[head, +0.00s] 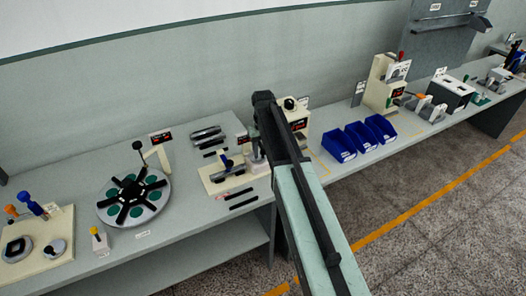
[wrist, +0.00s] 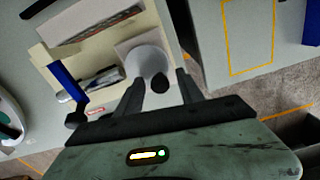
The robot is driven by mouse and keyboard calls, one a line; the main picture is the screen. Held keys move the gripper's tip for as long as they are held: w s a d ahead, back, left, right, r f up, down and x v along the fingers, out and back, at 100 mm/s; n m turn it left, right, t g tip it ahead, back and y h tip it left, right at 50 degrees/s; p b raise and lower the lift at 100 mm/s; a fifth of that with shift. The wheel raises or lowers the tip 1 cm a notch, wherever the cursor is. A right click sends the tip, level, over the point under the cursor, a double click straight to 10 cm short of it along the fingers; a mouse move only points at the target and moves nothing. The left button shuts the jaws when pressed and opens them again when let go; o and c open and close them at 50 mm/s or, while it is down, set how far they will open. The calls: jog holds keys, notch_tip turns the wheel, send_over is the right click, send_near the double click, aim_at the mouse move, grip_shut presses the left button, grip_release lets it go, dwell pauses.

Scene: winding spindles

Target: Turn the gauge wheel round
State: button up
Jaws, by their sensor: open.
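A pale grey round part (wrist: 146,64) with a dark knob (wrist: 160,83) looks like the gauge wheel, though I cannot be sure. It sits on a grey plate at the edge of a cream fixture. My gripper (wrist: 160,94) is open, with one dark finger on each side of the knob. I cannot tell whether the fingers touch it.
Left on the bench are a turntable (head: 105,213) with a black cross and green discs, and dark tools (head: 207,133). Blue bins (head: 338,147) stand right of my arm. A blue handle (wrist: 66,82) rises left of my gripper. The bench's front edge is close.

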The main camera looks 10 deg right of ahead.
aim_at(263, 150)
notch_tip(263, 150, up, 8)
jog(key=p, duration=0.8)
jog(key=shift+f, duration=0.15)
